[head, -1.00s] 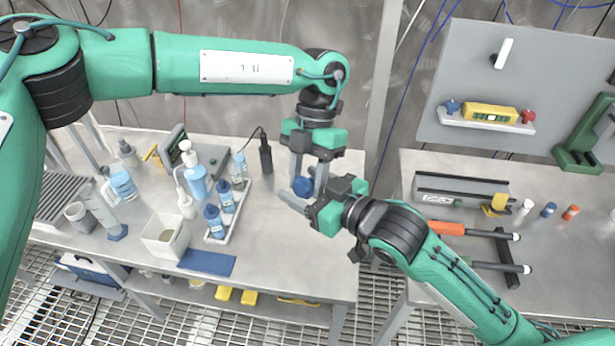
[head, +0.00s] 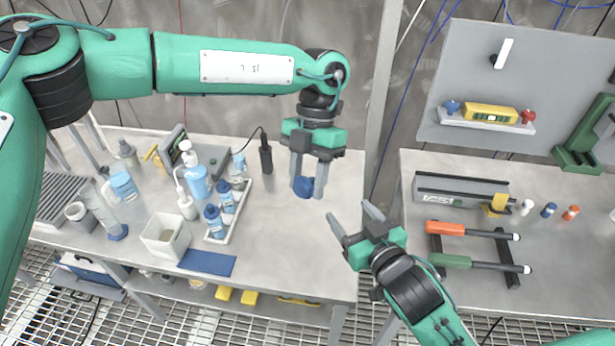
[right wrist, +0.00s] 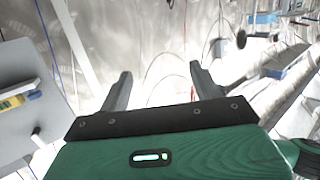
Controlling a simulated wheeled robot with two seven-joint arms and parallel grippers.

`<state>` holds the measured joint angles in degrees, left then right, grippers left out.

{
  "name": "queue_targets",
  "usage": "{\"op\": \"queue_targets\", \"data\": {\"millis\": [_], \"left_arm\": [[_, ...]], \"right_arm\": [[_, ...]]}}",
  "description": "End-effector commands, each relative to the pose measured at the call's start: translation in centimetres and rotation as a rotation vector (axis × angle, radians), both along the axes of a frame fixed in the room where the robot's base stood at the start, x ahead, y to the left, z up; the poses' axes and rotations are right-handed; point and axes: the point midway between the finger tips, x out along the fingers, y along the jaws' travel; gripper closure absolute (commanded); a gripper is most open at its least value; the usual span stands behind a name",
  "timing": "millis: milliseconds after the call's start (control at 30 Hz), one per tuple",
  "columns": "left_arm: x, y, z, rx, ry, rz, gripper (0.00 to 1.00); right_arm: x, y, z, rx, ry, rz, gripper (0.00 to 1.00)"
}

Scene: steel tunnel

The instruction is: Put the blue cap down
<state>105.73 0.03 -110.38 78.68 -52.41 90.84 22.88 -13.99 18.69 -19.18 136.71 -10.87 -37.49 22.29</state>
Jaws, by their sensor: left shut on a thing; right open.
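The blue cap (head: 303,187) is in the head view, between the fingertips of my left gripper (head: 307,186). The left gripper points down and is shut on the cap, over the right part of the left bench (head: 290,245). I cannot tell from this view how high the cap is above the bench top. My right gripper (head: 353,216) is open and empty, lower right of the cap and apart from it, near the bench's right edge. In the right wrist view its two fingers (right wrist: 163,88) stand wide apart with nothing between them.
A white tray (head: 238,222) with blue-capped bottles stands left of the cap. A blue mat (head: 207,263) and a white bin (head: 165,236) lie further left. A black handheld tool (head: 266,155) stands behind. A gap separates the right bench (head: 570,270). The bench's front right area is clear.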

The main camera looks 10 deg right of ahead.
Motion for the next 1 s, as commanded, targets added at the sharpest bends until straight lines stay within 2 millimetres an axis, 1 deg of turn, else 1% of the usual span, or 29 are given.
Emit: {"op": "queue_targets", "data": {"millis": [33, 300, 500, 1000], "left_arm": [[0.0, 0.0, 0.0, 0.000, 0.000, 0.000, 0.85], [0.0, 0.0, 0.0, 0.000, 0.000, 0.000, 0.85], [0.0, 0.0, 0.0, 0.000, 0.000, 0.000, 0.85], [0.0, 0.0, 0.0, 0.000, 0.000, 0.000, 0.85]], "right_arm": [[-0.3, -0.6, -0.6, 0.003, 0.005, -0.029, 0.35], [-1.4, -3.8, -3.4, 0.002, 0.006, -0.186, 0.35], [-1.9, -5.6, -4.7, -0.002, 0.003, -0.270, 0.35], [-1.8, -5.5, -4.5, -0.006, 0.000, -0.260, 0.35]]}}
